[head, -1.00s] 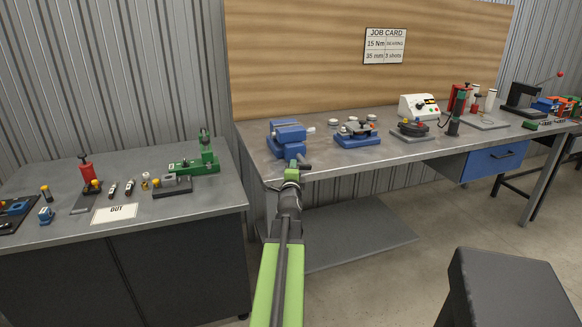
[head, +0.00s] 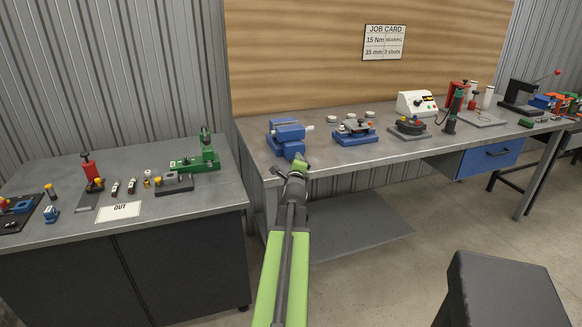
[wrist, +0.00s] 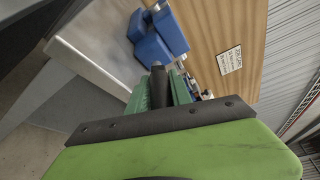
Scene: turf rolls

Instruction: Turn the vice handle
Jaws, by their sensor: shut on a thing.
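The blue vice (head: 287,134) stands at the left front of the long bench, and its blue body also shows in the wrist view (wrist: 150,50). My gripper (head: 296,168) is at the vice's front, by the bench edge. In the wrist view, my gripper's green fingers (wrist: 159,92) are shut on the dark vice handle (wrist: 158,80). One dark end of the handle sticks out left of my gripper in the head view (head: 276,171). My gripper and arm hide much of the rest of the handle there.
A blue fixture (head: 354,133) stands right of the vice, with a white control box (head: 416,103) farther right. A separate left table (head: 215,188) holds several small tools and a green press (head: 198,157). A dark stool (head: 507,290) stands at the lower right.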

